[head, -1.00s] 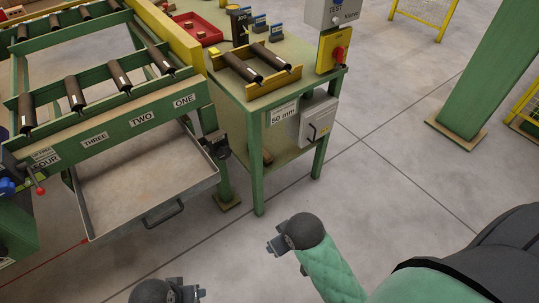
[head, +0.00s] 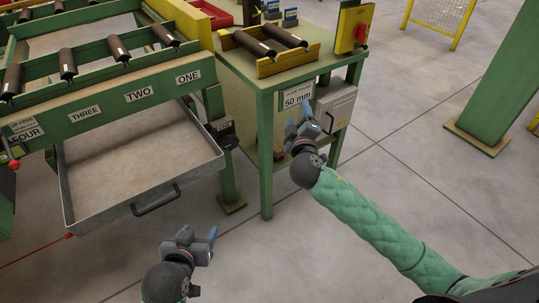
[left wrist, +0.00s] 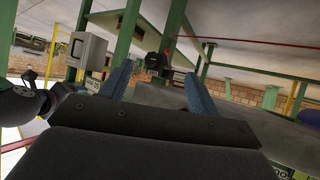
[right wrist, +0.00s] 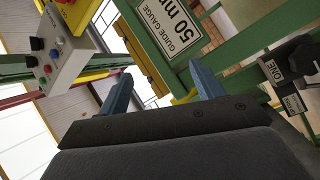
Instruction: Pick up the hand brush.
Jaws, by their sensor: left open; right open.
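I cannot make out a hand brush for certain in any view. A small brown object (head: 278,152) shows on the lower shelf of the green table, partly hidden, and I cannot tell what it is. My right gripper (head: 300,122) is open and empty, in front of the table's right side below the 50 mm label (head: 297,97). In the right wrist view its blue fingers (right wrist: 161,85) are apart with the label beyond them. My left gripper (head: 199,240) is open and empty, low in front of the tray. Its spread fingers (left wrist: 157,82) show in the left wrist view.
A grey metal tray (head: 66,190) with a handle hangs under the roller conveyor at left. The green table (head: 265,150) carries a yellow roller stand (head: 262,66). A grey box (head: 338,102) is on its right side. Open floor lies in front.

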